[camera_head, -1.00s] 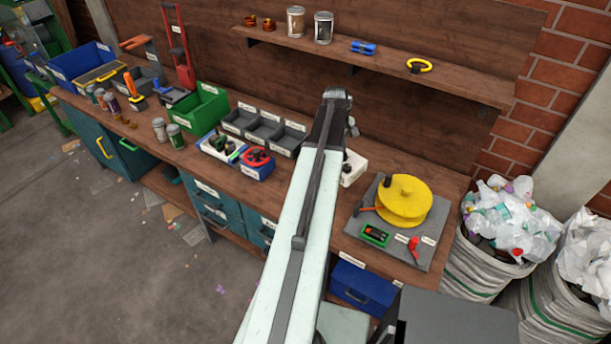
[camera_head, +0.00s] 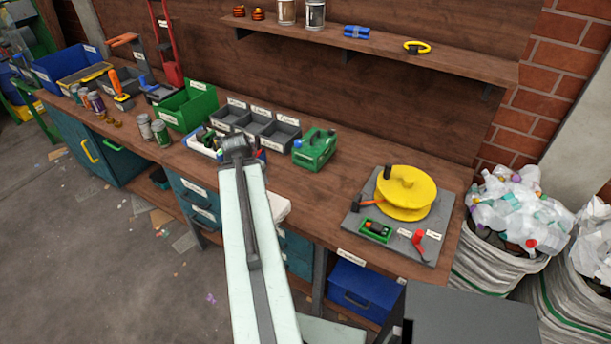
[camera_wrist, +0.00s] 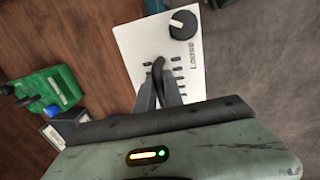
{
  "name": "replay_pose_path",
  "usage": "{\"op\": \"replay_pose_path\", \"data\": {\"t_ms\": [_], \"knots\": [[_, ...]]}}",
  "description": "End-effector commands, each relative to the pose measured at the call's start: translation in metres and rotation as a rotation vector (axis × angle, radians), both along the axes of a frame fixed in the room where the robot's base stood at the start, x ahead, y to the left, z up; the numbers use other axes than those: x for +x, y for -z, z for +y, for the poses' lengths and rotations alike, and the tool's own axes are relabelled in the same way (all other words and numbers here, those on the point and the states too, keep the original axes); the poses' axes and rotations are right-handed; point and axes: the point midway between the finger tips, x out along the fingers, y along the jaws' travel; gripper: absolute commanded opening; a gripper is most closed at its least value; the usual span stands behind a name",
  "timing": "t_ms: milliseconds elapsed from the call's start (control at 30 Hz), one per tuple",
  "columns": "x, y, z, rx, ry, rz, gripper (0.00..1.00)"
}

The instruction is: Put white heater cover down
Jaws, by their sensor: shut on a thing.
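The white heater cover (camera_wrist: 160,45) is a flat white panel with a black knob, dark slots and a curved black handle, seen in the wrist view. My gripper (camera_wrist: 158,88) is shut on the cover, its fingers at the black handle. In the head view a corner of the cover (camera_head: 280,206) shows right of my arm, at the workbench's front edge. My arm hides the rest of it and my gripper there. In the wrist view the cover overlaps both brown bench top and grey floor.
A green canister (camera_head: 315,149) stands on the workbench (camera_head: 325,190) behind the cover. Grey bins (camera_head: 275,135) are behind left. A grey board (camera_head: 398,240) with a yellow reel (camera_head: 408,200) lies at right. Bare bench top lies between canister and board.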

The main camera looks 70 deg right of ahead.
Motion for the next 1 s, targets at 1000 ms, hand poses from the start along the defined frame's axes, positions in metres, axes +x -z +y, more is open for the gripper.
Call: {"op": "replay_pose_path", "data": {"t_ms": [1000], "knots": [[-0.042, 0.034, -0.157, -0.001, 0.002, -0.001, 0.00]]}}
